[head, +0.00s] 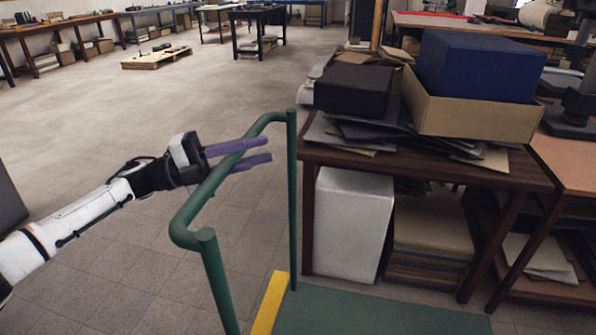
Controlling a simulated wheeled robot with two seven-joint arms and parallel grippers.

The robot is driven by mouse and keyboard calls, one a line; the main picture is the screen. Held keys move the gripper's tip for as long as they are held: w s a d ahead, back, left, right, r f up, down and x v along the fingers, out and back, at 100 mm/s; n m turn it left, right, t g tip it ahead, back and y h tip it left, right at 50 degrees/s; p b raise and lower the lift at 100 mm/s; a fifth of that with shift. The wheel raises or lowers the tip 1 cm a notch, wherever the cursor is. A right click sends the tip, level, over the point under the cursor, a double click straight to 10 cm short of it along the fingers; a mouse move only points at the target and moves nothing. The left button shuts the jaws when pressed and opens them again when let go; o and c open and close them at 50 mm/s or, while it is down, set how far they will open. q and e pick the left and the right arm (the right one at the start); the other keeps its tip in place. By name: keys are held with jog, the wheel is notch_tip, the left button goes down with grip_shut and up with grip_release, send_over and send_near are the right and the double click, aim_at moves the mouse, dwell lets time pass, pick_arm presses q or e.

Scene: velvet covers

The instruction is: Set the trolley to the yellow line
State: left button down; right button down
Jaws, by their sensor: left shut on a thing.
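The trolley has a green tubular handle (202,202) on two upright posts and a flat green deck (375,315) at the bottom of the picture. A yellow strip (268,303) runs along the deck's left edge, between the posts in the picture; I cannot tell whether it is the line on the floor or part of the trolley. My left gripper (240,155) is shut on the top bar of the handle, its purple fingers reaching across the bar. The deck's near part is cut off by the frame. My right gripper is not in view.
A brown table (460,172) with boxes and cardboard stands just beyond the deck, with a white box (350,222) beneath it. Another bench (570,160) stands at the right. The tiled floor (110,180) left of the trolley is clear back to a wooden pallet (156,58).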

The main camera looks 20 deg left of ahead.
pick_arm(q)
jog(key=s+a+b, duration=0.1)
jog(key=a+b, duration=0.2)
jog(key=a, duration=0.5)
jog(key=shift+a, duration=0.4)
jog(key=c, duration=1.6)
grip_release()
jog(key=shift+o, duration=0.2)
jog(key=v, duration=1)
jog(key=shift+b, duration=0.35)
jog(key=shift+a+f, duration=0.15)
